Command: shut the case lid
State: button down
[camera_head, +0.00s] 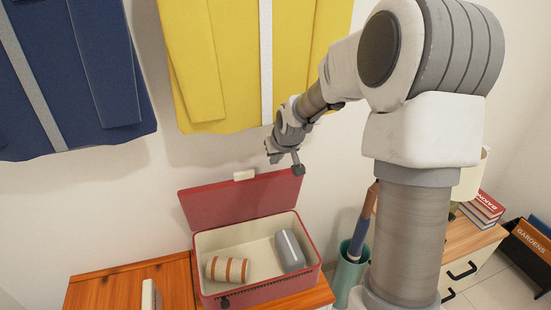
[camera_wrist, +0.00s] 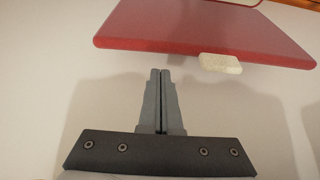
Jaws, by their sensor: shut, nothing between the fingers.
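The red case (camera_head: 265,292) stands on a wooden surface with its lid (camera_head: 235,203) raised and leaning back near the wall. A pale tab (camera_head: 243,175) sits on the lid's upper edge. Inside the case are a striped roll (camera_head: 228,269) and a grey case-like object (camera_head: 290,251). My gripper (camera_head: 298,170) is at the lid's upper right corner in the head view; contact cannot be told. In the wrist view my gripper (camera_wrist: 160,73) is shut and empty, pointing toward the red lid (camera_wrist: 205,30) and its pale tab (camera_wrist: 221,63).
A blue jacket (camera_head: 75,70) and a yellow jacket (camera_head: 225,60) hang on the wall above. A green holder (camera_head: 350,268) stands right of the case. A cabinet (camera_head: 470,245) with red books (camera_head: 480,208) is farther right. Bare wood (camera_head: 170,275) lies left of the case.

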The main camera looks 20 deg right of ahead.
jog(key=b+x, duration=0.1)
jog(key=x, duration=0.4)
jog(key=shift+w+f, duration=0.15)
jog(key=shift+f, duration=0.15)
